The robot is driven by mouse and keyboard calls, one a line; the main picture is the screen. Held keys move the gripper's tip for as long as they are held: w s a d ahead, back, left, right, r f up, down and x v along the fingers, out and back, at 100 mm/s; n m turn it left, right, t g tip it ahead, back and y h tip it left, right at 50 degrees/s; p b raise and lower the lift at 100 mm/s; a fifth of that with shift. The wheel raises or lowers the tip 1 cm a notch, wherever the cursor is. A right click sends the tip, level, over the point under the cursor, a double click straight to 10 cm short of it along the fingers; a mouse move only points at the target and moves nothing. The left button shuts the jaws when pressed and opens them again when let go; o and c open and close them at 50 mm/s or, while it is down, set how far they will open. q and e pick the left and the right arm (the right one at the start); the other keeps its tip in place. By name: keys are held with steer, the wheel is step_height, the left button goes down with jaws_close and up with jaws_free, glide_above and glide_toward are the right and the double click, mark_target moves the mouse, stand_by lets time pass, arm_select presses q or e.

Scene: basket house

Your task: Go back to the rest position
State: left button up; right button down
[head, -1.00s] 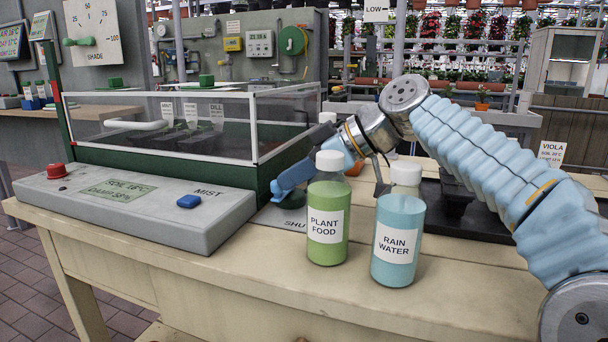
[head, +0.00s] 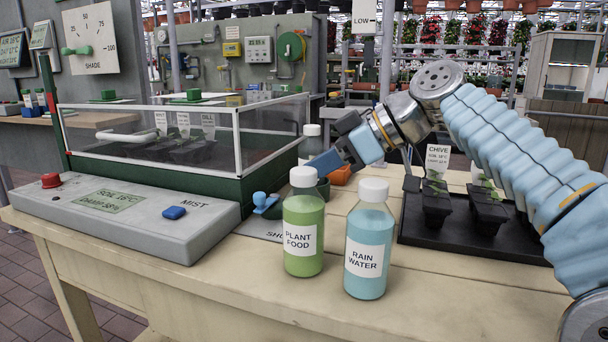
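My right arm comes in from the right, and my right gripper (head: 328,150) hangs above the bench behind the two bottles. It points left and down. Its fingers are seen edge-on, so I cannot tell whether they are open or shut. No held object is visible. Just left of and below it, apart from it, a blue knob (head: 265,202) stands on a grey plate with partly hidden lettering. A green plant food bottle (head: 303,222) and a blue rain water bottle (head: 367,240) stand upright in front of the gripper. My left gripper is not in view.
A glass-lidded propagator (head: 190,145) and a grey control panel (head: 120,215) with a red button fill the left. A black tray (head: 480,240) with potted seedlings and a chive label lies beneath my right arm. The bench front right (head: 470,290) is clear.

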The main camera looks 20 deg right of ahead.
steer(key=s+a+v, duration=0.1)
steer(key=v, duration=0.5)
steer(key=shift+p, duration=0.35)
